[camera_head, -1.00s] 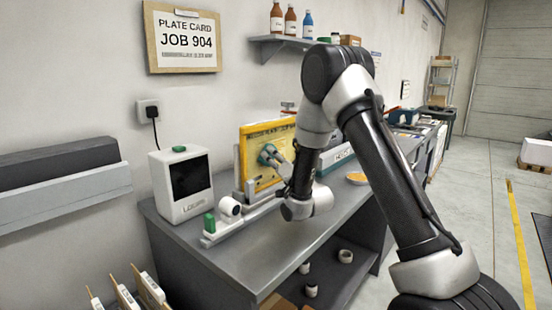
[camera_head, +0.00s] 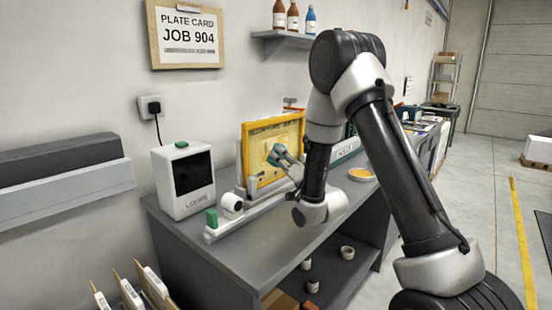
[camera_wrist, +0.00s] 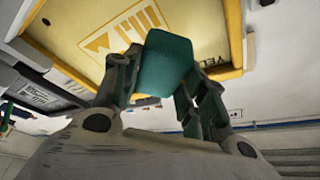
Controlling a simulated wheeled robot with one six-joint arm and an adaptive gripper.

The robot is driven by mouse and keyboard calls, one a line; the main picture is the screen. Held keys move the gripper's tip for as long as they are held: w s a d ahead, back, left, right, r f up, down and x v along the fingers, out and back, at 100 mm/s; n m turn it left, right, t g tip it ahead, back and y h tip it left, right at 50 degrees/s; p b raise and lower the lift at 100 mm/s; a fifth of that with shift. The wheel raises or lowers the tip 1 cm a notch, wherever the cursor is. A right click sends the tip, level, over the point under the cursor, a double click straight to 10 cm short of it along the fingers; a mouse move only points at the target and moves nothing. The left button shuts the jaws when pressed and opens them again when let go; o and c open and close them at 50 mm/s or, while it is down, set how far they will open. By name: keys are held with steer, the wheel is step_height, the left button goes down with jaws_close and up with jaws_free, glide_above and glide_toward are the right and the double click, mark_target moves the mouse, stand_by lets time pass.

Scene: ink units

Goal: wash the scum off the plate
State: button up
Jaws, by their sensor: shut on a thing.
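The yellow plate (camera_head: 254,160) stands upright in a raised yellow frame on the bench, with dark lettering along its top. In the wrist view the plate (camera_wrist: 75,28) fills the top, with pale markings on it; I cannot make out scum for certain. My gripper (camera_head: 280,155) is in front of the plate, at its right half. It is shut on a dark green pad (camera_wrist: 165,66), held between both fingers. The pad is close to the plate's face; whether it touches cannot be told. My gripper and arm hide part of the plate's right side.
A white box with a dark screen (camera_head: 192,173) and a green button stands left of the plate. A rail with a white round part (camera_head: 232,203) and green block (camera_head: 212,218) lies in front. An orange round dish (camera_head: 361,174) is at right. The front bench top is clear.

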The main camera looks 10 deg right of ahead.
steer(key=shift+s+d, duration=0.4)
steer(key=shift+s, duration=0.2)
steer(key=shift+s+d, duration=0.45)
steer(key=shift+s, duration=0.15)
steer(key=shift+s+d, duration=0.4)
steer(key=shift+s, duration=0.2)
steer(key=shift+w+a+r, duration=0.2)
steer(key=shift+w+a, duration=0.5)
steer(key=shift+w, duration=0.3)
steer(key=shift+w+a+r, duration=0.25)
steer(key=shift+w+a, duration=0.45)
steer(key=shift+w, duration=0.25)
steer(key=shift+w+a+r, duration=0.2)
steer(key=shift+w+a, duration=0.5)
steer(key=shift+w, duration=0.3)
steer(key=shift+w+a, duration=0.6)
steer(key=shift+w, duration=0.2)
steer(key=shift+w, duration=0.1)
